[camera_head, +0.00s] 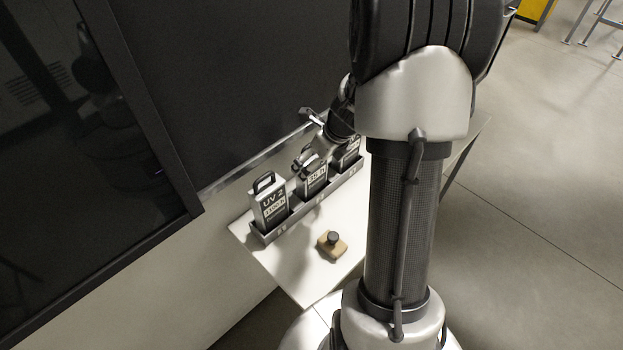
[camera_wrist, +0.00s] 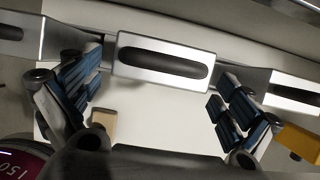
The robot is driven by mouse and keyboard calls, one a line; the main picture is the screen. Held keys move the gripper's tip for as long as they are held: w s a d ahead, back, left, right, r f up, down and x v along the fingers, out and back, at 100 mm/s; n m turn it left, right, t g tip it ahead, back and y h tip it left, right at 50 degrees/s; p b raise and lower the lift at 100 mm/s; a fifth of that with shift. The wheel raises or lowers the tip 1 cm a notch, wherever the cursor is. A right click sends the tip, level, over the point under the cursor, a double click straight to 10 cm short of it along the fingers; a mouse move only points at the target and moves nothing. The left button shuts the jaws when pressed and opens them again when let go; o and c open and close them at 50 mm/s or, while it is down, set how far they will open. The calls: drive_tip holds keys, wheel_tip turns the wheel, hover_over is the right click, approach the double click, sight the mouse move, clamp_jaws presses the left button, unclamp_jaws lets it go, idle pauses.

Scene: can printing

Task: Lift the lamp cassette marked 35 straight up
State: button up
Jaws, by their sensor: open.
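The lamp cassette marked 35 (camera_head: 317,178) stands upright in the middle slot of a grey rack (camera_head: 268,238) in the head view. My gripper (camera_head: 308,160) is at its top and hides its handle there. In the wrist view, the cassette's pale top with a dark handle slot (camera_wrist: 163,62) lies between the two blue-padded fingers. My gripper (camera_wrist: 155,95) is open in that view, with a gap showing on both sides. I cannot tell how deep the fingertips are beside the handle.
A cassette marked UV 2 (camera_head: 269,205) stands left in the rack. Another cassette (camera_head: 347,155) stands right, partly hidden by my arm. A wooden block with a dark knob (camera_head: 332,244) sits on the white table (camera_head: 300,275). A dark panel rises behind the rack.

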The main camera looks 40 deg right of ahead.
sight(317, 182)
drive_tip(key=b+x, duration=0.2)
drive_tip(key=x, duration=0.3)
drive_tip(key=shift+c, duration=0.5)
drive_tip(key=c, duration=1.4)
